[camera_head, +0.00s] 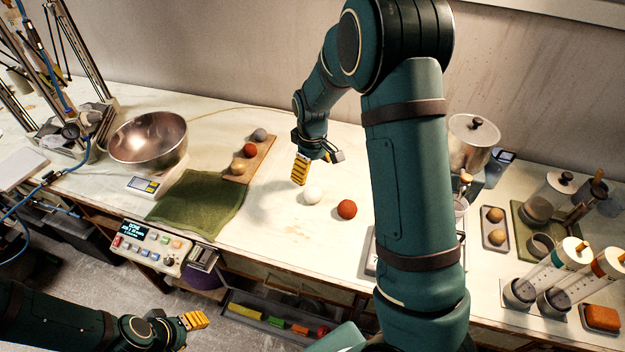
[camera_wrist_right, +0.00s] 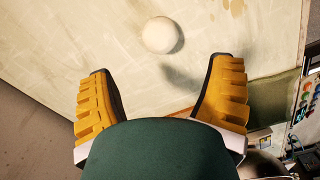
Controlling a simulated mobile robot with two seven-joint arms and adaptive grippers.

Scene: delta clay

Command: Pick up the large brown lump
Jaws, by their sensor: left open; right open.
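Several round lumps are in the head view. A tan-brown lump (camera_head: 238,166) sits at the near end of a wooden board (camera_head: 262,150), beside a red lump (camera_head: 250,149) and a grey one (camera_head: 259,135). Two brown lumps (camera_head: 495,214) lie on a small tray at the right. I cannot tell which is the large brown lump. My right gripper (camera_head: 317,168) is open and empty above the table, near a white ball (camera_head: 312,195), which also shows beyond its fingers in the wrist view (camera_wrist_right: 161,35). My left gripper (camera_head: 194,320) is open, low at the left, away from the table.
An orange-red ball (camera_head: 347,209) lies right of the white one. A metal bowl (camera_head: 148,140), a green cloth (camera_head: 198,205) and a control box (camera_head: 153,246) are at the left. Canisters and clear tubes (camera_head: 548,277) crowd the right. My right arm hides part of the table.

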